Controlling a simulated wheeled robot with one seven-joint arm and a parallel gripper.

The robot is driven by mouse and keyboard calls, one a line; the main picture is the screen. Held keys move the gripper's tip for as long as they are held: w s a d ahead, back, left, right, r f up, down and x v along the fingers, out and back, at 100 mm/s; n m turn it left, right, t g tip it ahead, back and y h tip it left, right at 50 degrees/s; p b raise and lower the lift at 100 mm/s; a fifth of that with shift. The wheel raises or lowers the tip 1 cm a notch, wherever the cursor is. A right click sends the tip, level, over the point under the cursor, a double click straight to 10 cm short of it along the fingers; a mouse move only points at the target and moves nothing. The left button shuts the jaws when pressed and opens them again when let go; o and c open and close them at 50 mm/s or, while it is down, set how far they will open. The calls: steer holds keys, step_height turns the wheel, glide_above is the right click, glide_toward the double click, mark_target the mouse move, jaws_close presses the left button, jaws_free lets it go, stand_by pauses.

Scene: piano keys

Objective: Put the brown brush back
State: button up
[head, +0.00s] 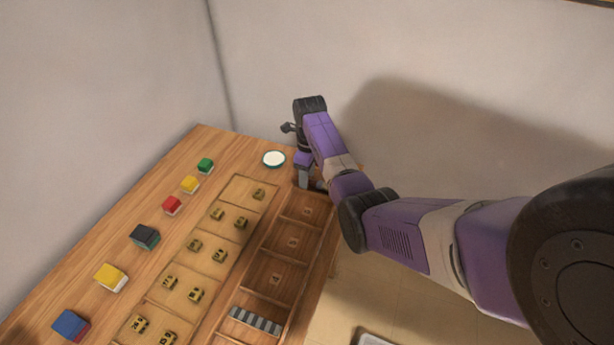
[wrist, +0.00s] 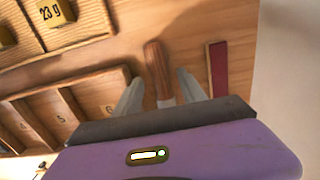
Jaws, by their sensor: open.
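The brown brush (wrist: 157,68) shows in the wrist view as a brown wooden handle with a paler metal part below it. It lies on the wooden table between the fingers of my gripper (wrist: 160,86). The fingers are apart, one on each side of the brush, and I cannot tell whether either touches it. The brush's lower end is hidden behind the gripper body. In the head view my gripper (head: 311,183) is low at the far end of the table, by the end of the numbered tray. I cannot make out the brush there.
The numbered compartment tray (head: 325,238) holds a grey striped piece (head: 255,320). Beside it is a tray of yellow weights (head: 232,190). A white round dish (head: 274,159) and several coloured blocks (head: 145,236) stand left. A dark red bar (wrist: 218,70) lies right of the brush.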

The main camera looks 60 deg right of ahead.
step_height(320, 180, up, 12)
steer(key=shift+s, duration=0.15)
stand_by(0.3)
stand_by(0.5)
